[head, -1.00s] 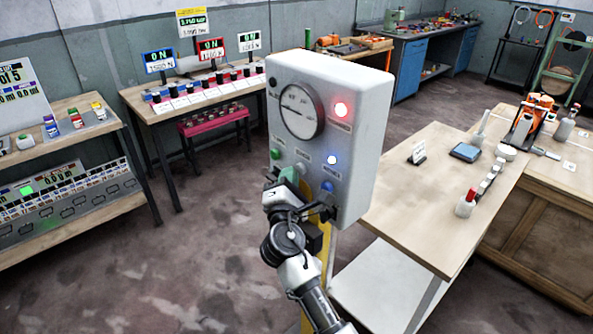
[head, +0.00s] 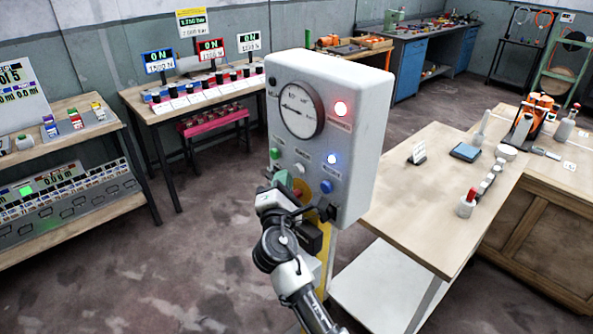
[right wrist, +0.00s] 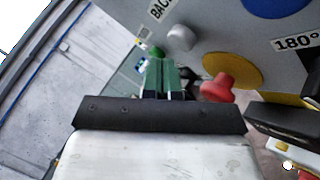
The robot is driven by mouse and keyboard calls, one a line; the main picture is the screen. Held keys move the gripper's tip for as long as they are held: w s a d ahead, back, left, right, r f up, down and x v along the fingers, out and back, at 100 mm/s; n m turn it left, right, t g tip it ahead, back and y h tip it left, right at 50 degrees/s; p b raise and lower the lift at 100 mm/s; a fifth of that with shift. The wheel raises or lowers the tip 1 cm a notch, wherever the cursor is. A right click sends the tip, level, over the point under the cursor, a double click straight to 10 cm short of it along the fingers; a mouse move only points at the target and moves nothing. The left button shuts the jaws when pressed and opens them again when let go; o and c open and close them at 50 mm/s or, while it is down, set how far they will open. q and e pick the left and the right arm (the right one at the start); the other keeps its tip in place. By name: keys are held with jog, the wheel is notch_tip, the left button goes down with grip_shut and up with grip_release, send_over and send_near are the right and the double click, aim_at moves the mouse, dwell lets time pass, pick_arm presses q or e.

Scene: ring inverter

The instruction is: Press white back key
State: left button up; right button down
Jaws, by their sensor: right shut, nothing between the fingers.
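A grey control box (head: 345,110) stands upright in the middle of the head view. The small white key (head: 300,168) is on its front face, between a green button (head: 275,153) and a blue button (head: 326,186). In the right wrist view, the white key (right wrist: 181,38) is next to a partly cut-off label starting "BAC". My right gripper (head: 281,180) is below and left of the white key, close to the panel. Its green fingers (right wrist: 162,76) are shut and empty, and appear apart from the key. My left gripper is not in view.
A red button on a yellow disc (right wrist: 222,86) sits close to the right of the fingers in the right wrist view. The blue button (right wrist: 275,6) is above it. A wooden table (head: 420,200) stands to the right of the box. Open floor lies to the left.

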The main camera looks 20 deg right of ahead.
jog(key=a, duration=0.1)
jog(key=s+a, duration=0.1)
jog(key=a, duration=0.1)
jog(key=a+b, duration=0.1)
jog(key=shift+s+a, duration=0.4)
